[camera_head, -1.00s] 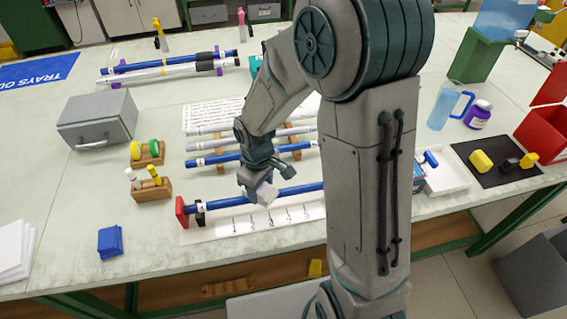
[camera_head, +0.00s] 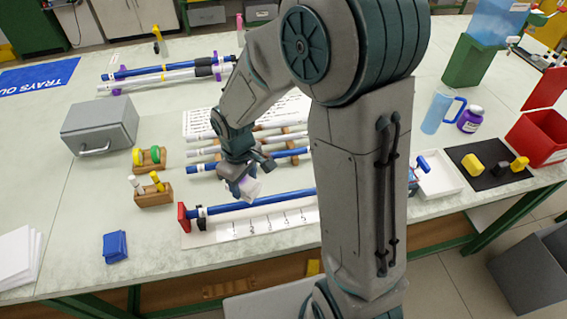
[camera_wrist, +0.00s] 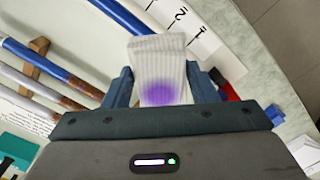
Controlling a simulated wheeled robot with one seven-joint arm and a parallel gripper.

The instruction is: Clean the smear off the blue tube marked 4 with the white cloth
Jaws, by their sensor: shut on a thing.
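My gripper (camera_head: 240,180) is shut on a white ribbed cloth (camera_wrist: 158,62), which has a purple stain on its face. In the head view the cloth (camera_head: 249,188) is just above and behind the front blue tube (camera_head: 258,204). That tube lies along a white numbered strip (camera_head: 255,225), its left end by a red block (camera_head: 183,218). In the wrist view part of this blue tube (camera_wrist: 122,14) shows beyond the cloth. I cannot read the mark 4 on any tube, and no smear shows on the visible part of the front tube.
Another blue tube (camera_head: 205,166) and white tubes lie on a rack behind. A grey box (camera_head: 100,125), wooden holders (camera_head: 152,193) and a blue block (camera_head: 115,246) stand to the left. A white tray (camera_head: 436,178) and black mat (camera_head: 490,175) are at right.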

